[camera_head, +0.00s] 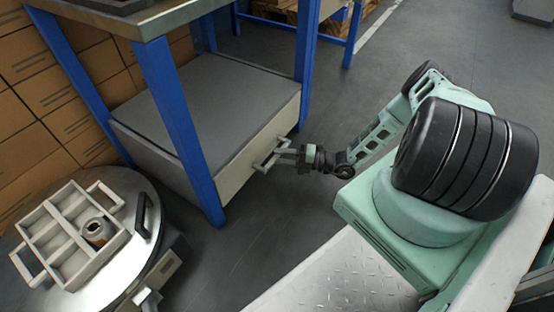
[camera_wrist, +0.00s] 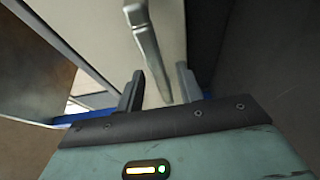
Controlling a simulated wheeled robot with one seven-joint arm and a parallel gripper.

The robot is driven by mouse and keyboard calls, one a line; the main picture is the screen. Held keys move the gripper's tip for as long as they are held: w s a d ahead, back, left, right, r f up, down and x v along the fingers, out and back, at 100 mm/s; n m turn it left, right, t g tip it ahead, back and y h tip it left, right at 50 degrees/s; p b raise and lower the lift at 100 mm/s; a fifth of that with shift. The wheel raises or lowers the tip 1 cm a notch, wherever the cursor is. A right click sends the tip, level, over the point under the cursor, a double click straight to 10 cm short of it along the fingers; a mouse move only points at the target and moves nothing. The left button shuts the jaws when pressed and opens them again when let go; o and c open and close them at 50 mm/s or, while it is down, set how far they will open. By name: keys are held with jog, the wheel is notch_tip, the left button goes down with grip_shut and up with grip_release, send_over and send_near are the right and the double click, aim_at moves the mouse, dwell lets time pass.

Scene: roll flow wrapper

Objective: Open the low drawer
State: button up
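The low drawer (camera_head: 240,166) has a pale front and sits beneath the blue-legged workbench in the head view. Its front appears closed. A pale bar handle (camera_head: 268,157) stands out from it. My gripper (camera_head: 282,154) is at the handle, reaching in from the right. In the wrist view the handle (camera_wrist: 148,45) runs down the picture, its lower end between the two dark fingers of my gripper (camera_wrist: 160,88). The fingers are apart, with gaps visible beside the bar. Whether either finger touches it cannot be told.
Blue bench legs (camera_head: 182,125) stand on both sides of the drawer. A round metal table (camera_head: 130,190) with a compartmented tray (camera_head: 62,238) is at the lower left. Cardboard boxes (camera_head: 40,90) are stacked behind. Grey floor (camera_head: 265,215) is clear before the drawer.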

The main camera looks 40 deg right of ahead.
jog(key=shift+x, duration=1)
